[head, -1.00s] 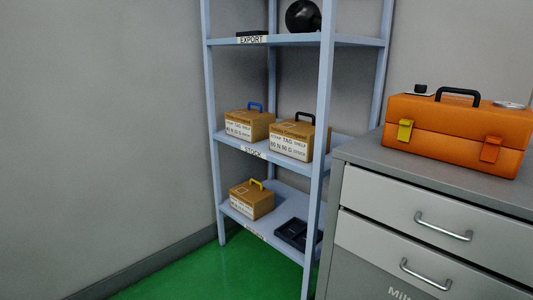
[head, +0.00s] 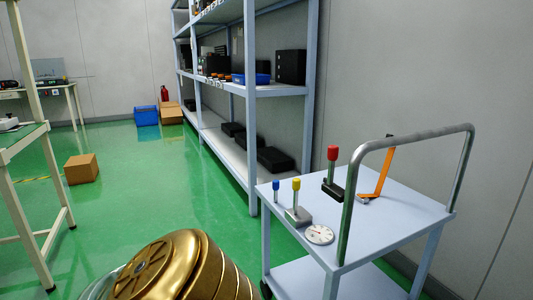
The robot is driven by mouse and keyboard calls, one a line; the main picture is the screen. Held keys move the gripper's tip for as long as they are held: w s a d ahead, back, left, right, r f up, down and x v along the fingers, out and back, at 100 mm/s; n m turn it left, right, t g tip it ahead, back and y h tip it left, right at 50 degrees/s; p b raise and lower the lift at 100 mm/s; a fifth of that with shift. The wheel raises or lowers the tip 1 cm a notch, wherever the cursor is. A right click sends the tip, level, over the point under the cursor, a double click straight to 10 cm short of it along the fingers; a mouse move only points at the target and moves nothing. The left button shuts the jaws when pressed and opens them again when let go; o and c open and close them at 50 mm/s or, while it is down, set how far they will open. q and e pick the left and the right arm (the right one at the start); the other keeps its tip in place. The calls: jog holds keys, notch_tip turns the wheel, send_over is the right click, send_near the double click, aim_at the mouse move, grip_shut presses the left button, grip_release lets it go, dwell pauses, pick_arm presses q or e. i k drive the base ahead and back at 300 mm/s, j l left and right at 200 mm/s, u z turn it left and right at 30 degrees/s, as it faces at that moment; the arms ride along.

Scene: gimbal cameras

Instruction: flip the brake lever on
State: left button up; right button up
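A light grey cart (head: 410,212) stands at the right in the head view. On its top are a lever with a red knob (head: 332,153) on a black base, a lever with a yellow knob (head: 296,184) on a grey block, and a small blue-capped piece (head: 276,187). An orange bar (head: 384,172) with a dark tip rises at a tilt near the handle. No label shows which one is the brake lever. Neither of my grippers is in view. A gold rounded part at the bottom seems to be mine.
The cart's metal handle (head: 412,138) arches over its right side. A round dial (head: 319,234) lies near the front edge. A shelf rack (head: 252,120) stands behind the cart. A cardboard box (head: 81,169) and a workbench (head: 22,144) are at left; green floor between is clear.

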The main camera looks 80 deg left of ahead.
aim_at(332, 150)
jog(key=u, duration=1.8)
